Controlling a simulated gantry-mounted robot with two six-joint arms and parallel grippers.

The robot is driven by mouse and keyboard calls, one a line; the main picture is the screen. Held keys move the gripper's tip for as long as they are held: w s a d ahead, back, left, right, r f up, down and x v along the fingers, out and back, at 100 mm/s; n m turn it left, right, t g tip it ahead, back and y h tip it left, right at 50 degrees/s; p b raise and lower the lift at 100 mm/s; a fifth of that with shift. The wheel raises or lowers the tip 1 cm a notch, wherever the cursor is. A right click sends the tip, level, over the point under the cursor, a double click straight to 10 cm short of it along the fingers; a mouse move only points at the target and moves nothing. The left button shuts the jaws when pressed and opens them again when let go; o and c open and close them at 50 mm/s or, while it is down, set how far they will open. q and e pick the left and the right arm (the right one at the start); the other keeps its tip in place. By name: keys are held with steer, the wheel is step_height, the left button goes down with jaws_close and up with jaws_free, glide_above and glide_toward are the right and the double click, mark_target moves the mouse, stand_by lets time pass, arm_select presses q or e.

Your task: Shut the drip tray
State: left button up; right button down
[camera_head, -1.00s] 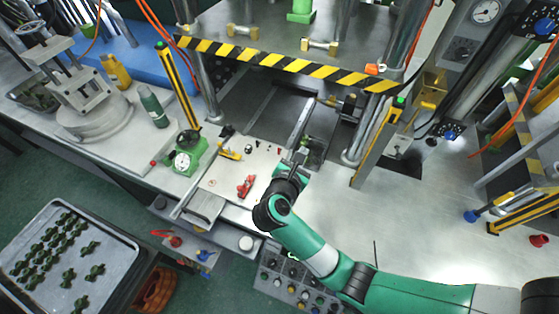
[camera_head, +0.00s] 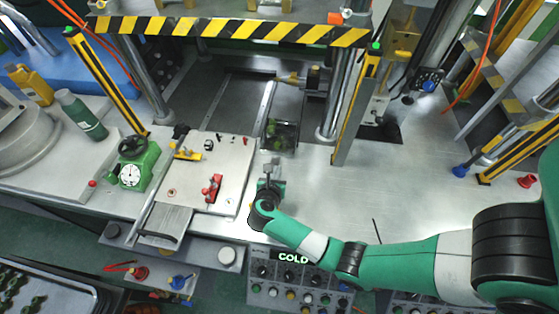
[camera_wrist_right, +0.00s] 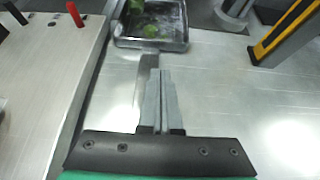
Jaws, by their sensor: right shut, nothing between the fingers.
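The drip tray (camera_head: 296,140) is a small metal tray with green bits in it, between the press posts and right of the pale plate. In the right wrist view the drip tray (camera_wrist_right: 155,45) is at the top, ahead of the fingers. My right gripper (camera_head: 272,163) is just in front of its near side. In the wrist view the fingers (camera_wrist_right: 161,75) are together with nothing between them, and a visible gap separates the tips from the tray's near wall. A grey strip runs from the tray toward the fingers. My left gripper is not in view.
The pale plate (camera_head: 228,160) with red and yellow clamps lies close on the left. A yellow-black post (camera_head: 352,115) stands to the right. A striped beam (camera_head: 230,28) crosses above. The steel table (camera_head: 400,190) on the right is clear.

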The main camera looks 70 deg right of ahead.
mark_target(281, 154)
steer(key=d, duration=0.2)
steer(key=w+d+f, duration=0.1)
steer(key=d+b, duration=0.1)
steer(key=d, duration=0.1)
steer(key=shift+w+d+f, duration=0.2)
steer(key=shift+d, duration=0.1)
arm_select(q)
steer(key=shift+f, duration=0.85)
arm_select(e)
steer(key=shift+w+d, duration=0.1)
steer(key=shift+d, duration=0.2)
steer(key=shift+d, duration=0.1)
